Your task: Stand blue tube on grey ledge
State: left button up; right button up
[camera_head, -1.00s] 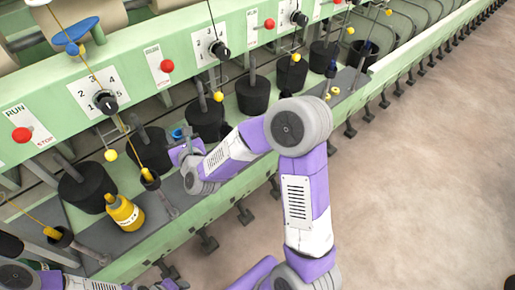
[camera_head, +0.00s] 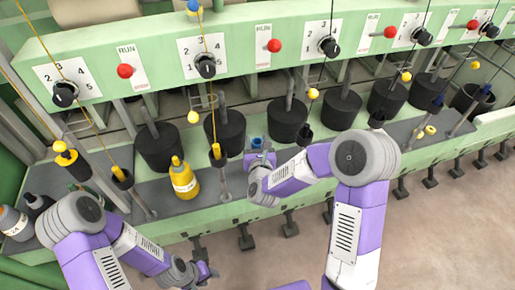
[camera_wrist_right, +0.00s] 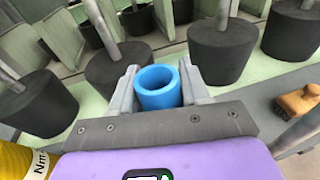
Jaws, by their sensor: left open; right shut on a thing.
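The blue tube (camera_head: 257,143) is held in my right gripper (camera_head: 259,158) in the head view, among the black weights. In the right wrist view the tube (camera_wrist_right: 160,86) sits between the two grey fingers, its open round end facing the camera. The grey ledge (camera_head: 212,182) runs along the front of the green machine. The tube is over or near this ledge; its lower end is hidden, so I cannot tell whether it touches. My left gripper (camera_head: 207,272) is open and empty, low in the head view, in front of the machine and away from the tube.
A yellow bottle (camera_head: 184,180) stands on the ledge left of the tube. Black weights (camera_head: 288,120) with grey rods line the back. A wooden brush (camera_wrist_right: 298,102) lies on the ledge at right in the wrist view.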

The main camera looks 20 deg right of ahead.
notch_tip(320, 180, down, 2)
jog(key=shift+f, duration=0.2)
jog(key=shift+r, duration=0.1)
jog(key=o, duration=1)
jog(key=shift+o, duration=0.2)
